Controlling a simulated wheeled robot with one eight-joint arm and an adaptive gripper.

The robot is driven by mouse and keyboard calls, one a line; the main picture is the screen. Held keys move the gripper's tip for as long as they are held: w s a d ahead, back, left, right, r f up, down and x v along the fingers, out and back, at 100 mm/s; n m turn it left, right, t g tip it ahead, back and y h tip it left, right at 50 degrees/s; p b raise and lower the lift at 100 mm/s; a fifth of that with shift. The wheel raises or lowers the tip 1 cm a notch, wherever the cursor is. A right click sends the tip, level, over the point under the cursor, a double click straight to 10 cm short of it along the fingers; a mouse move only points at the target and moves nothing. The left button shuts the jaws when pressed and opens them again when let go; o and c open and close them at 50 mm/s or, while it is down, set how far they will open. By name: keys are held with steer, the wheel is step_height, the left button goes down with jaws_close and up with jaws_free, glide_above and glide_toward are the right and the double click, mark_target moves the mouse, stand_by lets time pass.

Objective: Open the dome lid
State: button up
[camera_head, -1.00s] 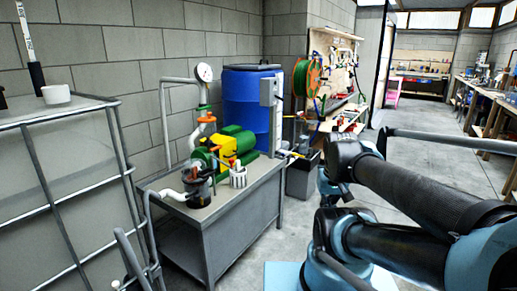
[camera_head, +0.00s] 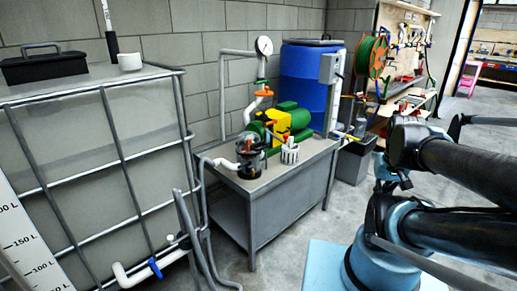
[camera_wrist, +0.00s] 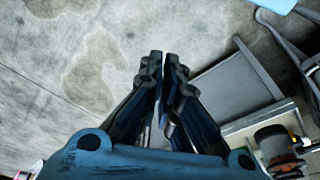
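A small dark pot with a clear-looking top (camera_head: 250,148) and orange-brown parts stands on the near end of the grey bench; I take its top for the dome lid. Its catches or fastenings are too small to make out. A dark pot with an orange-brown part (camera_wrist: 277,150), seemingly the same one, shows at the lower right of the wrist view. My gripper (camera_wrist: 164,62) is apart from it, to its left in that view. Its two dark fingers are close together with nothing visible between them. The head view does not show my gripper's fingers.
The grey bench (camera_head: 250,199) also carries a green and yellow pump (camera_head: 285,123), a gauge (camera_head: 264,46) and a white holder (camera_head: 290,154). A caged tank (camera_head: 85,165) stands left, with pipes between. A blue barrel (camera_head: 306,88) is behind.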

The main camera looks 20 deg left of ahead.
steer(key=o, duration=0.4)
steer(key=shift+a+r, duration=0.3)
steer(key=shift+r, duration=0.65)
steer(key=w+a+r+m, duration=0.1)
steer(key=w+a+r, duration=0.4)
steer(key=w+r, duration=0.2)
step_height(320, 180, up, 8)
steer(key=m+g+y, duration=0.1)
steer(key=m+y, duration=0.1)
steer(key=m, duration=0.3)
glide_above(252, 143)
steer(key=d, duration=0.8)
steer(key=x, duration=1.6)
steer(key=shift+d+f, duration=0.2)
steer(key=shift+d, duration=0.05)
jaws_close()
